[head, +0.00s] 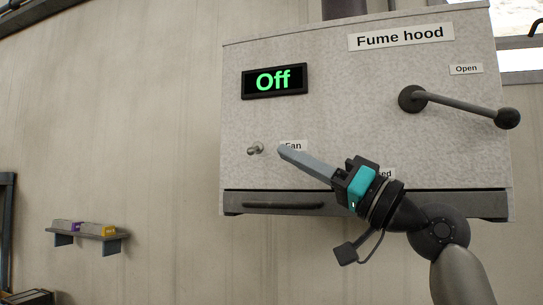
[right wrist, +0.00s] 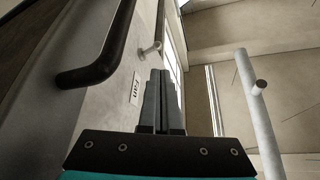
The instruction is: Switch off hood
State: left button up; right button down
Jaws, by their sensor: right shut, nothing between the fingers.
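The fume hood (head: 330,125) is a pale speckled box on the wall. Its display (head: 275,81) reads "Off" in green. The small metal fan switch (head: 256,149) sits left of the "Fan" label (head: 297,146); it also shows in the right wrist view (right wrist: 151,49), ahead of the fingers. My right gripper (head: 283,150) is shut and empty, its fingertips just right of the switch and over the edge of the label. In the head view a small gap shows between tips and switch. The right wrist view shows the two fingers (right wrist: 161,100) side by side. My left gripper is not in view.
A lever with a black knob (head: 507,118) sticks out at the hood's upper right. A dark handle bar (head: 283,206) runs along the hood's lower edge. A small wall shelf (head: 88,231) with boxes is at lower left. The wall left of the hood is otherwise clear.

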jog(key=b+v, duration=0.2)
jog(key=v, duration=0.7)
jog(key=shift+b, duration=0.35)
jog(key=shift+d, duration=0.1)
